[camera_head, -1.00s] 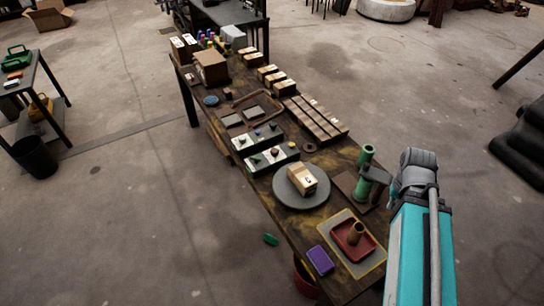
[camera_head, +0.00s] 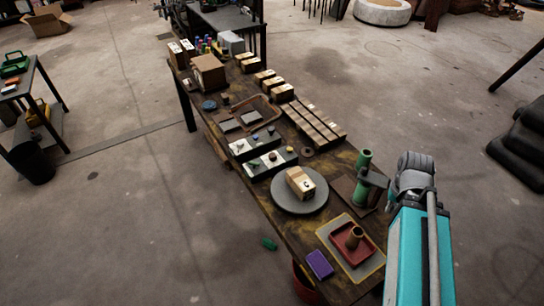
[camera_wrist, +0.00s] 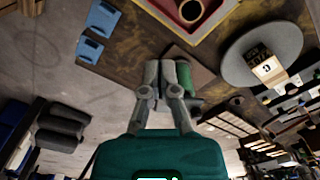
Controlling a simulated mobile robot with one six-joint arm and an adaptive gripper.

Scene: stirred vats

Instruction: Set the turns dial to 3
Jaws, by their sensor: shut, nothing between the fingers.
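Two low control panels with pale faces and dark sides lie on the long table, a near one (camera_head: 270,164) and a far one (camera_head: 254,144). Each carries small knobs. Their markings are too small to read, so I cannot tell which knob is the turns dial or where it points. My gripper (camera_wrist: 168,66) is shut and empty in the wrist view, its grey fingers together in front of a green cylinder (camera_wrist: 194,80). In the head view my arm is at the right, beyond the round disc and well apart from the panels; the fingers are not clear there.
A grey round disc (camera_head: 285,203) bears a carton (camera_head: 300,182) beside the near panel. The green cylinder (camera_head: 362,190) stands upright near my arm. A red tray (camera_head: 337,240) holding a brown cup and a purple block (camera_head: 320,264) are at the near end. Cartons and trays crowd the far end.

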